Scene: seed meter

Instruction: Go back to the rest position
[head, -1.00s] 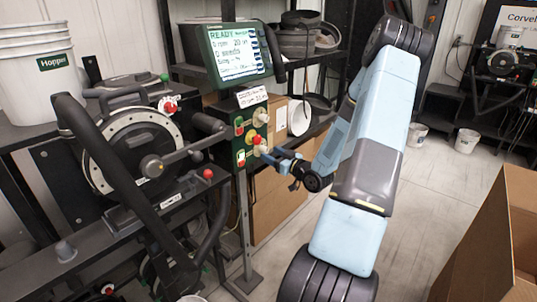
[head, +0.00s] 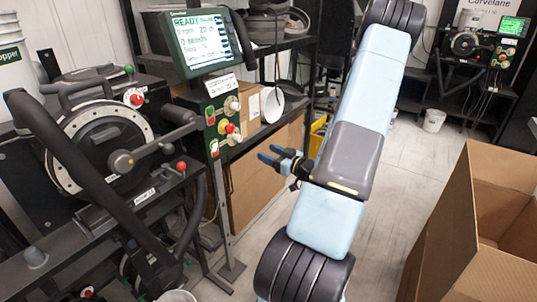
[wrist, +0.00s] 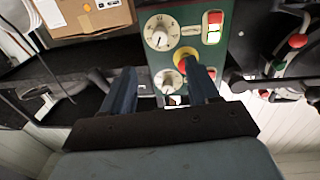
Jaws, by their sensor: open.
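My gripper (head: 273,155) is open and empty in the head view, its two blue fingers pointing left toward the green control panel (head: 206,112), with a gap between them and the panel. In the wrist view, my gripper (wrist: 163,85) shows both fingers spread apart. The panel (wrist: 198,22) lies beyond them, with white dials (wrist: 159,32), a lit green and red switch (wrist: 213,27) and a red knob on a yellow base (wrist: 183,63). The right finger partly overlaps the view of the panel's lower part.
The seed meter (head: 100,147) with its handles stands at left. A screen reading READY (head: 200,38) sits above the panel. An open cardboard box (head: 440,250) is at right. Shelves (head: 290,50) stand behind. The floor (head: 400,190) between is clear.

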